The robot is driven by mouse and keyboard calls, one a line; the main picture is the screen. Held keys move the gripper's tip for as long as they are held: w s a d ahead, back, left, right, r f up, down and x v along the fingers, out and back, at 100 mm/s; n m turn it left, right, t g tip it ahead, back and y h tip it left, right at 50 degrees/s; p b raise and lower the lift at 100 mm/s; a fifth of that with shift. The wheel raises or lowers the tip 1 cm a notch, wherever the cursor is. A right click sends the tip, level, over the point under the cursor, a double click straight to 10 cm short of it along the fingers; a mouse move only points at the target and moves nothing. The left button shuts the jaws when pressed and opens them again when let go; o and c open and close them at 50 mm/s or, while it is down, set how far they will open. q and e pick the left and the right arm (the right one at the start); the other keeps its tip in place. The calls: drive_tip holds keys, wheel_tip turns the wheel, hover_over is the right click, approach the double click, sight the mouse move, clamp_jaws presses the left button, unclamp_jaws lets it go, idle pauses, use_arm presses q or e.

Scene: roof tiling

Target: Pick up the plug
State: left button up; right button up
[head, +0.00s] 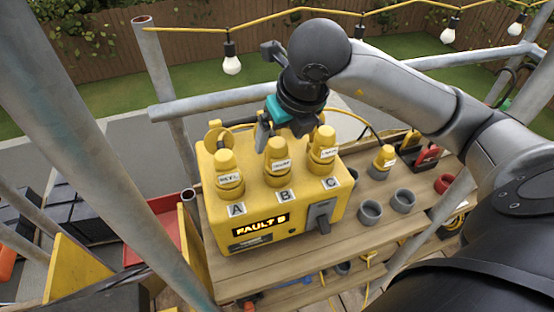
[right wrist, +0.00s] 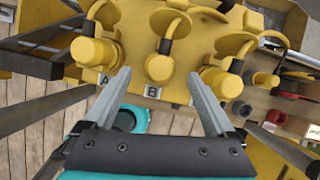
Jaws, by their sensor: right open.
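The yellow box (head: 268,226) stands on the wooden bench, its display reading FAULT B. Three yellow plugs stand upright on its top, each with a small label: plug A (head: 228,172), plug B (head: 278,160) and plug C (head: 322,150). Another yellow plug (head: 384,157) stands at the right on the bench. My right gripper (head: 281,130) is open and empty, just above and behind plug B. In the right wrist view plug B (right wrist: 167,62) lies between and beyond the open fingertips (right wrist: 159,73); contact cannot be told. My left gripper is not in view.
Grey cups (head: 370,211) and a red cup (head: 444,183) sit on the bench right of the box. A grey lever switch (head: 320,214) is on the box front. Scaffold poles (head: 168,85) stand around the bench. Yellow cables loop behind the plugs.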

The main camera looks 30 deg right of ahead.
sight(279, 144)
drive_tip(key=x, duration=0.5)
drive_tip(key=shift+f, duration=0.35)
drive_tip(key=shift+c, duration=0.2)
drive_tip(key=shift+r, duration=0.1)
clamp_jaws()
